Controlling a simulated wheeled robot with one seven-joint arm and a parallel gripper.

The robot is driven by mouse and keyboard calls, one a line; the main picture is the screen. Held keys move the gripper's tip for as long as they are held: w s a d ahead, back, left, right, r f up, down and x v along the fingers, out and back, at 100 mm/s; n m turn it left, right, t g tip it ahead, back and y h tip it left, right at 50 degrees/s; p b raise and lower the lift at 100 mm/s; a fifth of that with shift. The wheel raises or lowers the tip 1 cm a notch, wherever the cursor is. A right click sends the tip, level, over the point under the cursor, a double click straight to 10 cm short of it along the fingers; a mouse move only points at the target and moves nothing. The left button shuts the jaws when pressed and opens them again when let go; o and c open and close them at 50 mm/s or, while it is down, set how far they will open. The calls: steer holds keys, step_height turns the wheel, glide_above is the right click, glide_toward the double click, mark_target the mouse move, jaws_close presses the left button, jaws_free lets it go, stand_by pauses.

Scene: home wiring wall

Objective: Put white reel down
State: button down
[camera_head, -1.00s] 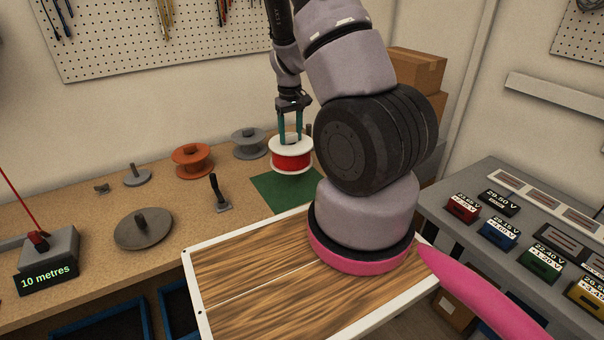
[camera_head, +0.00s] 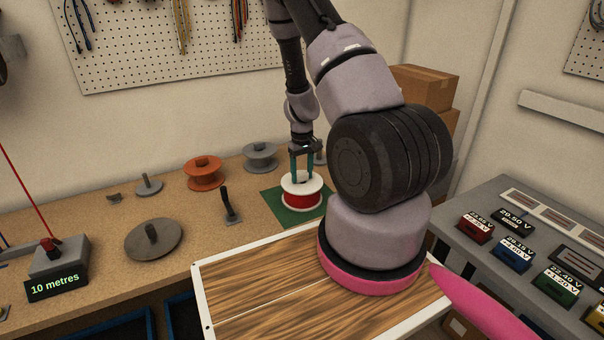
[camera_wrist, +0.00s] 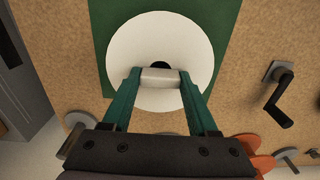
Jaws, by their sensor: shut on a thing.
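The white reel (camera_head: 302,185), wound with red wire, is upright on or just above the green mat (camera_head: 280,207); I cannot tell if it touches. My gripper (camera_head: 304,176) comes down from above and its teal fingers are shut on the reel's pale hub. In the wrist view my gripper (camera_wrist: 159,78) pinches the hub in the middle of the white flange (camera_wrist: 125,50). The green mat (camera_wrist: 232,12) shows around the flange there. The reel's underside is hidden.
An orange reel (camera_head: 204,174) and a grey reel (camera_head: 260,157) stand behind, to the left. A black crank handle (camera_head: 229,206) and a grey disc stand (camera_head: 153,240) are to the left on the bench. A box marked "10 metres" (camera_head: 58,263) is at the far left.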

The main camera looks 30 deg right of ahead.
steer(key=shift+c, duration=0.9)
jaws_free()
steer(key=s+a+r+m+t+y, duration=0.1)
steer(key=s+a+r, duration=0.15)
steer(key=r, duration=0.85)
steer(key=s+a+r+m+t+y, duration=0.1)
steer(key=a+r, duration=0.2)
steer(key=r, duration=0.8)
steer(key=s+a+r+t, duration=0.1)
steer(key=s+a+r, duration=0.15)
steer(key=r, duration=0.85)
steer(key=s+a+r+m+t, duration=0.2)
steer(key=s+a+r+t, duration=0.2)
steer(key=s+r, duration=0.8)
steer(key=s+a, duration=0.1)
steer(key=s, duration=0.1)
steer(key=shift+s+a+r+m, duration=0.15)
steer(key=shift+s+r+m, duration=0.15)
steer(key=shift+s+r, duration=0.1)
steer(key=shift+w, duration=0.1)
